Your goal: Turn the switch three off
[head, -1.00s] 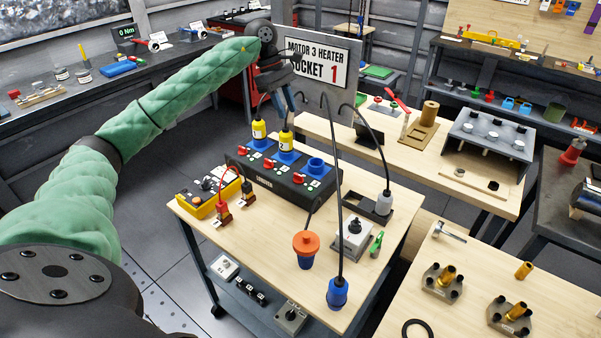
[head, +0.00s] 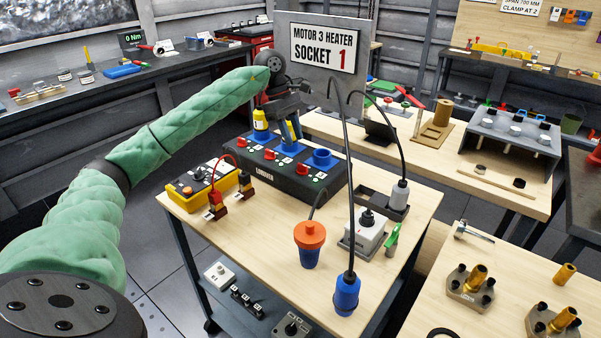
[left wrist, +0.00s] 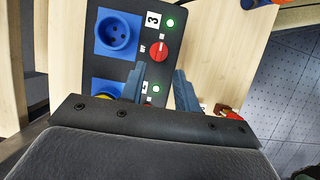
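The black socket box (head: 272,180) stands on the wooden cart, with blue sockets and red rotary switches along its top. Switch three (head: 303,169) is the red knob nearest the empty blue socket three (head: 322,160). In the left wrist view, switch three (left wrist: 158,50) sits beside the label "3" (left wrist: 153,20), with a lit green lamp (left wrist: 170,23) close by. My left gripper (head: 297,135) is over the middle of the box, fingers pointing down. In the left wrist view its fingers (left wrist: 158,78) are apart and empty, with switch three beyond their tips. The gripper hides most of the middle plug.
A yellow plug (head: 260,120) stands in the far socket. A yellow control box (head: 200,187) with cables is left of the socket box. An orange-topped plug (head: 309,240), a blue plug (head: 344,293) and a grey switch box (head: 366,232) stand on the cart's right side. A sign panel (head: 325,50) rises behind.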

